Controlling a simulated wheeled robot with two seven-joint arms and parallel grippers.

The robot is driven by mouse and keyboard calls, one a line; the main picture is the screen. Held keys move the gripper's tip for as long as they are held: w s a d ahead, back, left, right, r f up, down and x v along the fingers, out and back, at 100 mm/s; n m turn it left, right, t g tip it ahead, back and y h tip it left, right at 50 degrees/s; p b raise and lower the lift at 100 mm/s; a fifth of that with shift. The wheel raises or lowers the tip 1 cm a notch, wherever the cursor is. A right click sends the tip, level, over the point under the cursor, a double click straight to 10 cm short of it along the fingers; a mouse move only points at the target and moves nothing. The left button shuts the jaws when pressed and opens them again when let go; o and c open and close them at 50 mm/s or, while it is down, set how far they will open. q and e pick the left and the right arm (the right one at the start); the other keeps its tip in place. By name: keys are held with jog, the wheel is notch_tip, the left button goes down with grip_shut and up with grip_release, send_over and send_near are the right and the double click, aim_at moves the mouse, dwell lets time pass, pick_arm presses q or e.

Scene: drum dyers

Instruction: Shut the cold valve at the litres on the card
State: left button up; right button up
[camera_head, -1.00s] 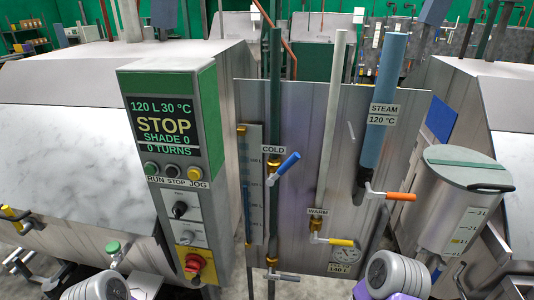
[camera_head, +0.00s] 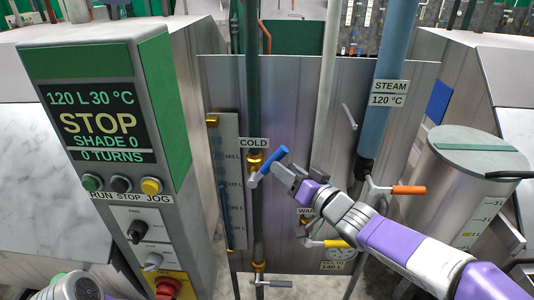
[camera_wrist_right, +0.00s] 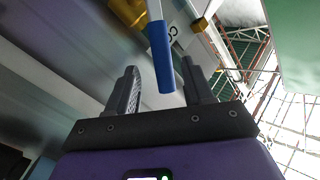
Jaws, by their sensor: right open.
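The cold valve (camera_head: 255,165) sits on the dark green pipe under the COLD label, its blue lever (camera_head: 272,160) slanting up to the right. My right gripper (camera_head: 283,172) is open at the lever's end. In the right wrist view, the blue lever (camera_wrist_right: 160,57) reaches between the spread fingers (camera_wrist_right: 165,90); I cannot tell whether they touch it. The card (camera_head: 336,267) at the lower right reads 140 L; its upper line is hard to read. The panel display (camera_head: 97,123) reads 120 L, 30 °C, STOP. The litre gauge (camera_head: 229,160) stands left of the valve. My left gripper is not in view.
The yellow warm lever (camera_head: 337,243) lies below my right arm. The orange steam lever (camera_head: 408,190) is close above that arm. A lidded metal tank (camera_head: 455,200) stands at right. A grey lever (camera_head: 272,284) is on the lower pipe.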

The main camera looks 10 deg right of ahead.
aim_at(269, 165)
jog(key=b+x, duration=0.1)
jog(key=x, duration=0.6)
jog(key=shift+r, duration=0.3)
jog(key=shift+w+a, duration=0.1)
jog(key=shift+a, duration=0.05)
grip_shut()
